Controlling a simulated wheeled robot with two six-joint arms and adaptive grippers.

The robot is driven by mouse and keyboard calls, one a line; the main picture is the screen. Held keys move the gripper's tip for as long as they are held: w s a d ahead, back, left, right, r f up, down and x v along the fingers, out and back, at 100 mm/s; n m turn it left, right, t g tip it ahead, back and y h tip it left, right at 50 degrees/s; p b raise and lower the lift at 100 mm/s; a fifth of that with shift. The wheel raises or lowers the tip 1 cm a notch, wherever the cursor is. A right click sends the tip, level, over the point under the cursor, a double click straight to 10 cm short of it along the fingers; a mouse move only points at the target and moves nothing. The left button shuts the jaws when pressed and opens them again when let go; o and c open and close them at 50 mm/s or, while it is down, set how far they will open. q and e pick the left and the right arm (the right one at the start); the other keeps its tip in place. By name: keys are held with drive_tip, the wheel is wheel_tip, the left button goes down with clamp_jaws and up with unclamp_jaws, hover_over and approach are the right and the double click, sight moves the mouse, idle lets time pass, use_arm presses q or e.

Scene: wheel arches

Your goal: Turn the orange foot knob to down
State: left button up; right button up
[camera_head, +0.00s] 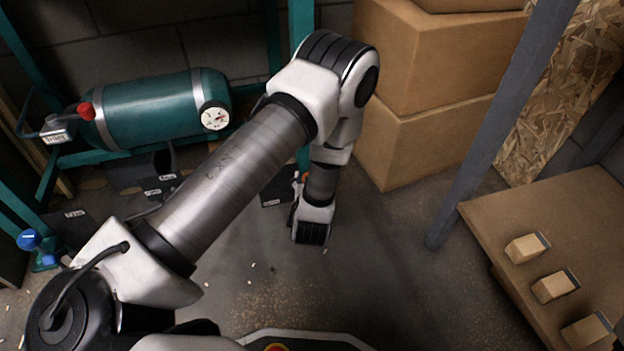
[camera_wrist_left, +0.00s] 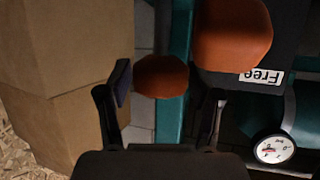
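The orange knob shows large in the left wrist view as two rounded lobes, a bigger one (camera_wrist_left: 232,38) at upper right and a smaller one (camera_wrist_left: 160,78) near the middle. A dark plate with a white "Free" label (camera_wrist_left: 262,77) is beside the bigger lobe. My left gripper (camera_wrist_left: 164,88) is open, its fingers apart, with the smaller lobe seen between them. I cannot tell whether they touch it. In the head view only a small orange bit (camera_head: 305,177) shows; my left arm hides the rest and the fingers. My right gripper is not in view.
A green tank with a gauge (camera_head: 215,116) and a red knob (camera_head: 86,111) lies on a teal frame at left. A blue knob (camera_head: 35,241) is at lower left. Cardboard boxes (camera_head: 425,130) stand behind my wrist. A grey post (camera_head: 495,130) and a table (camera_head: 490,215) with blocks are right.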

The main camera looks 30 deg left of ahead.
use_arm(q)
drive_tip(key=c, duration=0.5)
drive_tip(key=shift+c, duration=0.2)
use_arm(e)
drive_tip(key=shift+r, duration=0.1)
